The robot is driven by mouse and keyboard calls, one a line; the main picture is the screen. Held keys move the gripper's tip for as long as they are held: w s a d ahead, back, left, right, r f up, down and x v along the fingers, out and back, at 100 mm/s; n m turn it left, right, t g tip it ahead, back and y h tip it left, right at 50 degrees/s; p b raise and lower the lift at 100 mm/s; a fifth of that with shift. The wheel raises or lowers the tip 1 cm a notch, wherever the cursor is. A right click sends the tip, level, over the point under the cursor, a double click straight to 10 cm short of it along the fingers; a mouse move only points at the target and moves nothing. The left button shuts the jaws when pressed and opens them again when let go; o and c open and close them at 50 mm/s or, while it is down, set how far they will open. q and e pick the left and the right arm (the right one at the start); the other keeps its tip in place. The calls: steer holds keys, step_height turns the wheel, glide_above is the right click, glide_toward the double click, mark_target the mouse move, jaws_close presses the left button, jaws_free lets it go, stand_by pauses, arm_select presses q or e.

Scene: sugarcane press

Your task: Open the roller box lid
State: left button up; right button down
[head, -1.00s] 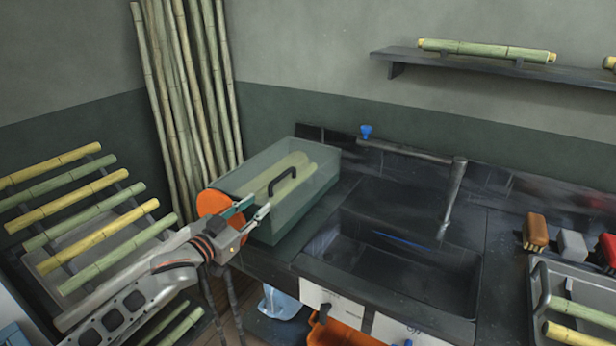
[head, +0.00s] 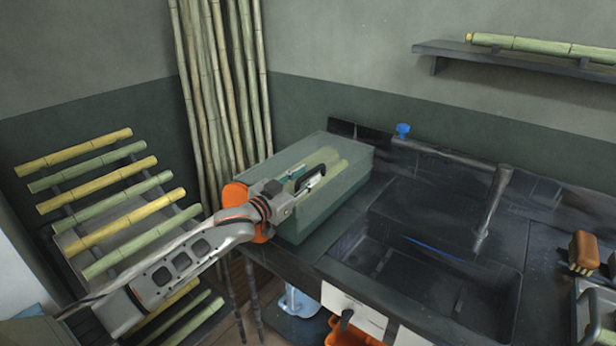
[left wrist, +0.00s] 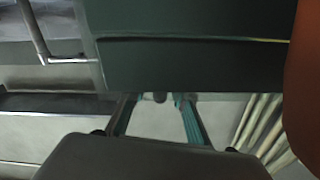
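Yellow-green cane shows through the box. My left gripper (head: 300,179) is over the lid, right beside the handle and partly covering it. In the left wrist view its two teal fingers (left wrist: 157,100) are apart, and a dark green panel fills the upper part. Whether the handle lies between the fingers is unclear. My right gripper is out of view.
A dark sink (head: 430,265) with a tap (head: 490,210) lies right of the box. A cane rack (head: 110,200) stands at the left, and tall canes (head: 220,90) lean in the corner behind. An orange brush-like block (head: 583,250) sits at the right.

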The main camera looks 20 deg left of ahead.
arm_select(q)
steer(key=shift+w+d, duration=0.15)
steer(key=shift+w, duration=0.35)
jaws_close()
steer(key=shift+r, duration=0.1)
